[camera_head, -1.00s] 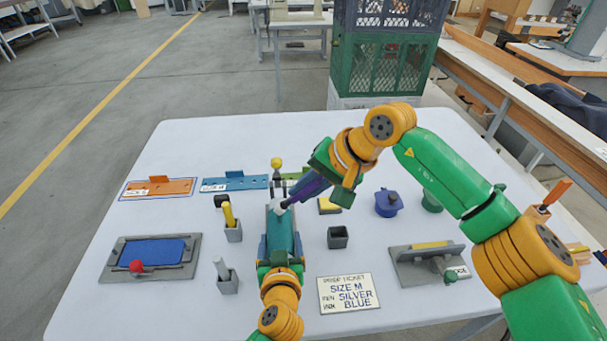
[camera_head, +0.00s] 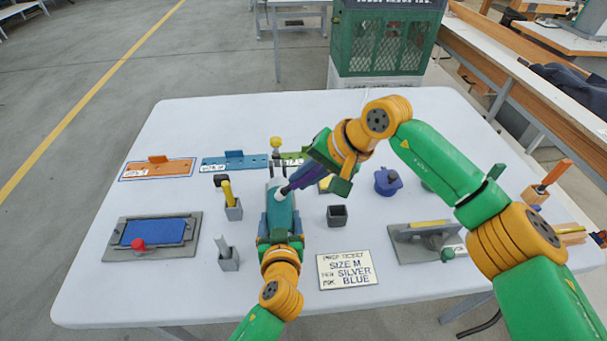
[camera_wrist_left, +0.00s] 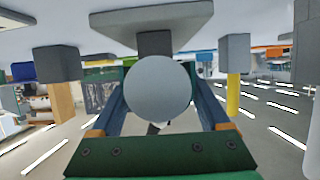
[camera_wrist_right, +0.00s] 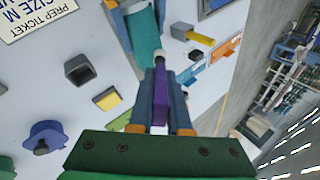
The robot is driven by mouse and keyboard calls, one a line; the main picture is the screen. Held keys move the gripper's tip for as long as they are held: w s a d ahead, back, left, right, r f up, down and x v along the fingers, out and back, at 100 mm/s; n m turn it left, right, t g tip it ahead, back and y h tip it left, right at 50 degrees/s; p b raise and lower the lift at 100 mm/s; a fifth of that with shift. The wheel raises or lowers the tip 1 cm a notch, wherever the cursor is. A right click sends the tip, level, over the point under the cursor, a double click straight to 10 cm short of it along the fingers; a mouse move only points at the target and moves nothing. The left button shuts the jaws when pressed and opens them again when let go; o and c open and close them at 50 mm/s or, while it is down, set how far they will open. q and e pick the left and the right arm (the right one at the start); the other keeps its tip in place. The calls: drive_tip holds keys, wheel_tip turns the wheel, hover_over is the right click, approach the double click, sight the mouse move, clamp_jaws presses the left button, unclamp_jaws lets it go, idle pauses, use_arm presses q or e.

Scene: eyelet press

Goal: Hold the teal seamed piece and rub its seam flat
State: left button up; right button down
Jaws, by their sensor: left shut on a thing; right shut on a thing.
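The teal seamed piece (camera_head: 283,216) lies lengthwise on a grey support near the middle of the table. My left gripper (camera_head: 280,236) is shut on its near end, with fingers on either side. A grey round end (camera_wrist_left: 158,88) fills the space between those fingers in the left wrist view. My right gripper (camera_head: 318,172) is shut on a purple tool (camera_wrist_right: 160,98). The tool slants down, and its pale tip (camera_head: 281,195) appears to touch the top of the teal piece near its far end. The seam itself is too small to make out.
A prep ticket (camera_head: 347,269) lies right of the left gripper. Grey cups (camera_head: 337,216) stand on both sides. A blue pad tray (camera_head: 152,237) is at left and a grey fixture (camera_head: 425,243) at right. Coloured plates (camera_head: 158,169) line the back.

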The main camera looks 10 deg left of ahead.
drive_tip(key=shift+f, duration=0.4)
drive_tip(key=shift+f, duration=0.1)
drive_tip(key=shift+w+a, duration=0.25)
drive_tip(key=shift+w, duration=0.7)
wheel_tip(320, 180, up, 6)
idle(0.5)
